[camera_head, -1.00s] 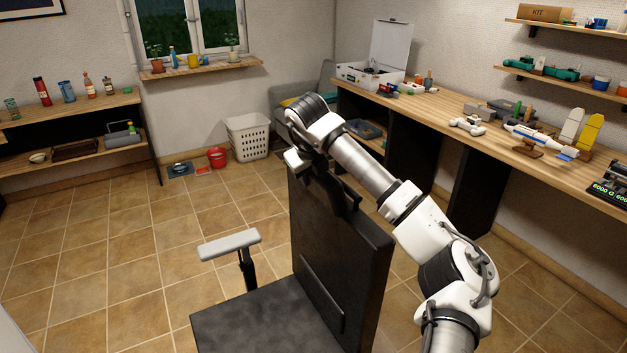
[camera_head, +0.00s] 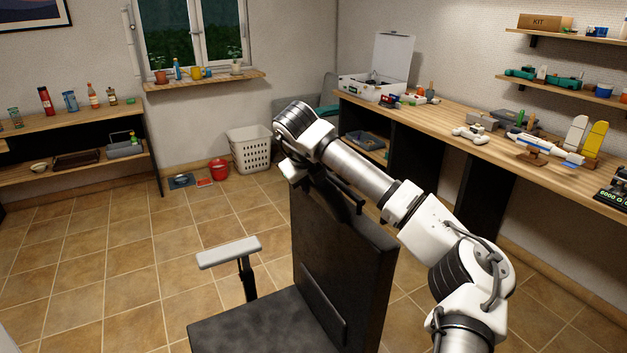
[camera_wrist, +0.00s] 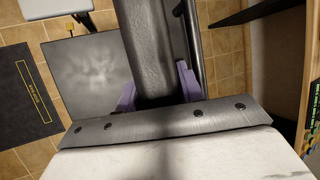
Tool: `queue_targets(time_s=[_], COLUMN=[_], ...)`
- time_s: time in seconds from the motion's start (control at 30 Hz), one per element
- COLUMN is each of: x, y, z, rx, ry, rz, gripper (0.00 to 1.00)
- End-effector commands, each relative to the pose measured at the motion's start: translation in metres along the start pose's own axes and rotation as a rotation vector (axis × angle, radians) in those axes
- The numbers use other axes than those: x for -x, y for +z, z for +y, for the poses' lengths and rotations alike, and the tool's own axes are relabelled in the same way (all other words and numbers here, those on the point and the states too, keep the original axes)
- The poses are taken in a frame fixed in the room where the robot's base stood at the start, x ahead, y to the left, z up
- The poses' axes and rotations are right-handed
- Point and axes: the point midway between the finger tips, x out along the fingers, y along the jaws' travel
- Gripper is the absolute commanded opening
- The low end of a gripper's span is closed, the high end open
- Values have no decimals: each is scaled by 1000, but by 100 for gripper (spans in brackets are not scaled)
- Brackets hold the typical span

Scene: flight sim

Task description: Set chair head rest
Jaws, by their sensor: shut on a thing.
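The black office chair stands in the middle of the head view, with its tall backrest (camera_head: 345,265) upright and its seat (camera_head: 255,325) to the left. My gripper (camera_wrist: 157,90) is shut on the padded black head rest (camera_wrist: 152,38), which lies between its two purple fingers in the wrist view. In the head view, the head rest (camera_head: 338,195) is at the top of the backrest, partly hidden by my wrist. Whether it is seated there I cannot tell. The seat also shows below in the wrist view (camera_wrist: 88,75).
The chair's grey armrest (camera_head: 228,252) sticks out at the left. A long wooden workbench (camera_head: 440,122) with tools and models runs along the right wall. A white basket (camera_head: 250,150) and red bucket (camera_head: 218,169) stand at the back. The tiled floor at left is clear.

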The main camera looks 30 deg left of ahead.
Motion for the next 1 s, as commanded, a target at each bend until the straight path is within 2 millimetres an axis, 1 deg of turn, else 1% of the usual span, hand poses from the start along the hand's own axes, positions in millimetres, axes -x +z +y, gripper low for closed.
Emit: queue_targets(time_s=[0.03,0.07,0.1,0.2,0.23,0.53,0.67,0.77,1.0], x=[-7,-7,-7,-7,-6,-3,7,24,80], y=[-4,-4,-4,-4,-4,-2,-2,-2,-2], z=[12,12,12,12,11,7,6,7,7], rx=[10,10,11,10,10,6,5,6,7], ry=[26,26,25,25,24,18,17,15,14], rz=[18,18,17,16,16,10,8,7,7], gripper=[0,0,43,56,58,58,58,58,58])
